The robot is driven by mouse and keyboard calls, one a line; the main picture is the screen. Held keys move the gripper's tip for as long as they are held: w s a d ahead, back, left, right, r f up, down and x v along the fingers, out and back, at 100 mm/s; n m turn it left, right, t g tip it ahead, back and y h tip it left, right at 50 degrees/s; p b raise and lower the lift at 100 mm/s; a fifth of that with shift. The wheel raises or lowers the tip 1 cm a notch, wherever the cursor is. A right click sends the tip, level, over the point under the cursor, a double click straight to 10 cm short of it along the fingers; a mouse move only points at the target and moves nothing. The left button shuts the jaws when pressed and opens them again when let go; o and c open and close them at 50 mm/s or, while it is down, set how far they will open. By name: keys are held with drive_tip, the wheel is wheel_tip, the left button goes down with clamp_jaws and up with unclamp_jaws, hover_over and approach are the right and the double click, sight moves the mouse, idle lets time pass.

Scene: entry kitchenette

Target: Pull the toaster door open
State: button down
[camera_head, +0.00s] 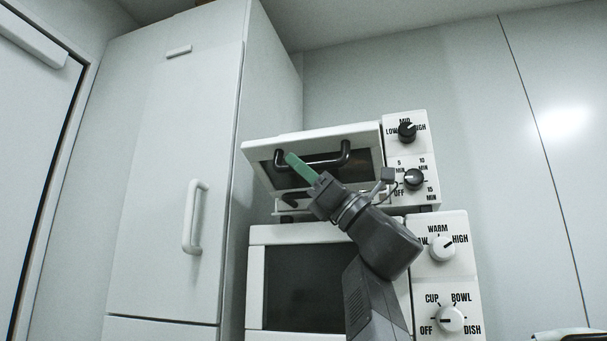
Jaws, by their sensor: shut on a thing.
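The white toaster (413,158) stands on top of a white microwave. Its door (368,130) is tilted outward at the bottom, with a dark gap and part of the interior edge showing beneath it. A black bar handle (345,153) runs across the door. My gripper (292,158), with green fingertips, reaches up from the lower right and is shut on the handle near its left end. The exact contact is partly hidden by the fingers.
The microwave (257,284) below has two white knobs on its right panel. A tall white cabinet (180,130) with a white handle (194,217) stands close on the left. The wall (470,90) to the right is bare.

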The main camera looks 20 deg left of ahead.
drive_tip(key=shift+f+b, duration=0.8)
drive_tip(key=shift+f, duration=0.2)
drive_tip(key=c, duration=1.4)
unclamp_jaws()
drive_tip(key=shift+o, duration=0.2)
drive_tip(key=s+v, duration=0.1)
drive_tip(key=v, duration=1.2)
drive_tip(key=shift+w+d+f+b, duration=0.3)
drive_tip(key=shift+w, duration=0.2)
drive_tip(key=shift+a+r, duration=0.1)
